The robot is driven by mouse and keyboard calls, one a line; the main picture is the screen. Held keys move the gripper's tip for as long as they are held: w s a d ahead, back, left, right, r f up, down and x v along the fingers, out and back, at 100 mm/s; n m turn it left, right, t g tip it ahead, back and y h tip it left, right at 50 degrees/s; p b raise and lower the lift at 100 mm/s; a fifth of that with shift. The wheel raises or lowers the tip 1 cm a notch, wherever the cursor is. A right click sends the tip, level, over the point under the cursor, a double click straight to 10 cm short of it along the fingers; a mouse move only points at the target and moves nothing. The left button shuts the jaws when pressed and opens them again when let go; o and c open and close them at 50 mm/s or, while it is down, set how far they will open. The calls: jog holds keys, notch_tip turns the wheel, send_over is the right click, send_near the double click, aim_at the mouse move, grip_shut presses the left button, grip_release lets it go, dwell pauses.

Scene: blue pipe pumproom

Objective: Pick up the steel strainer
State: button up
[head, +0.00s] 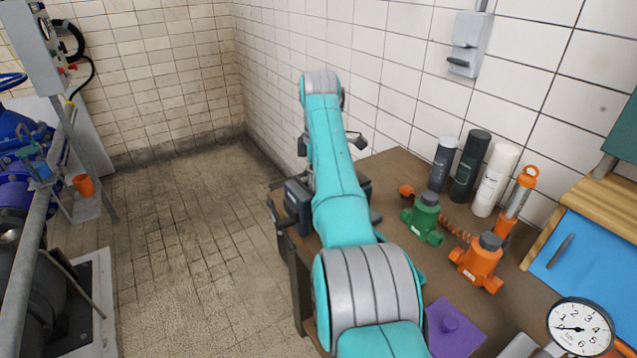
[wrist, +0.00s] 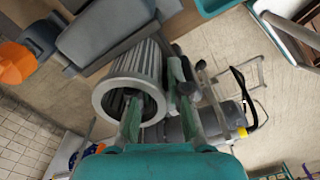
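The steel strainer (wrist: 134,82), a grey ribbed cylinder with an open round mouth, is close in the wrist view, its mouth turned toward the camera. My gripper (wrist: 160,98) is right at it. The left finger reaches over the rim into the mouth, and the right finger stands outside along the wall. The fingers look apart, with a gap between the inner finger and the wall. Where the fingertips touch, if at all, is hidden. In the head view my arm hides the strainer and my gripper.
In the wrist view a grey block (wrist: 105,32) lies close beside the strainer, with an orange part (wrist: 14,64) at far left. In the head view the brown table (head: 402,167) holds green (head: 425,222) and orange (head: 478,265) valves and several bottles. Open floor (head: 190,225) lies left.

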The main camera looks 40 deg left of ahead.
jog(key=shift+f, duration=0.65)
jog(key=shift+c, duration=0.2)
grip_shut()
